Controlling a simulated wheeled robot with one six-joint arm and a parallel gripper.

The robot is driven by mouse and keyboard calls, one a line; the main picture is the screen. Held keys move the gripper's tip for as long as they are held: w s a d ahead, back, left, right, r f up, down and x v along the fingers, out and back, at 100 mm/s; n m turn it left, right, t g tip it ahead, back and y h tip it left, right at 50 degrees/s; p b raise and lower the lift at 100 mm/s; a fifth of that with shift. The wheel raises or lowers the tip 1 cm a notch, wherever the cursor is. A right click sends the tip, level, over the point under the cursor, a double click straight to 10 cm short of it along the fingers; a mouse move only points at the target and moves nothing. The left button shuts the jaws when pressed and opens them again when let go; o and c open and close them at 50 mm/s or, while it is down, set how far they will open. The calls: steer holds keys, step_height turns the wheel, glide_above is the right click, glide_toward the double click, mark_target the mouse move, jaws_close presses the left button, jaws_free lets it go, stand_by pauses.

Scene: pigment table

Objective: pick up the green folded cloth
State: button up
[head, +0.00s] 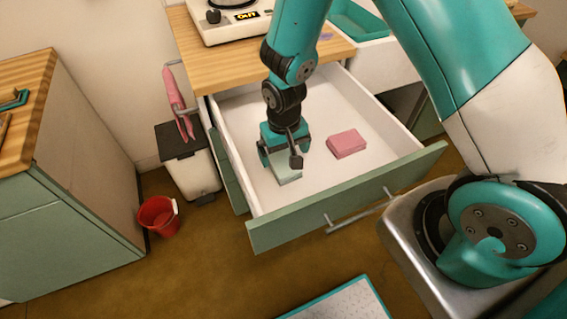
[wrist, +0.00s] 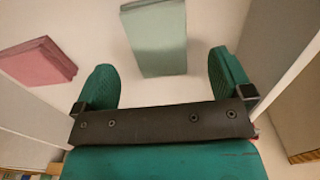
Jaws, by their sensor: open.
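The green folded cloth (head: 288,175) lies flat on the white floor of the open drawer, partly hidden by my gripper in the head view. In the wrist view the pale green cloth (wrist: 156,40) shows just beyond and between my two fingertips. My gripper (head: 279,162) is inside the drawer, pointing down over the cloth. Its fingers, seen in the wrist view (wrist: 165,78), are spread apart with nothing between them. I cannot tell the exact height of the fingertips above the cloth.
A pink folded cloth (head: 346,143) lies in the drawer to the right. The drawer's green front (head: 350,197) and white side walls surround my gripper. A scale (head: 230,20) stands on the wooden counter behind. A bin (head: 188,165) and red bucket (head: 158,215) stand left.

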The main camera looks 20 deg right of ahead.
mark_target(284, 163)
step_height(284, 163, down, 5)
steer(key=shift+d+f+p, duration=0.1)
steer(key=shift+p, duration=0.3)
steer(key=c, duration=1.1)
steer(key=shift+o, duration=0.2)
step_height(284, 163, up, 20)
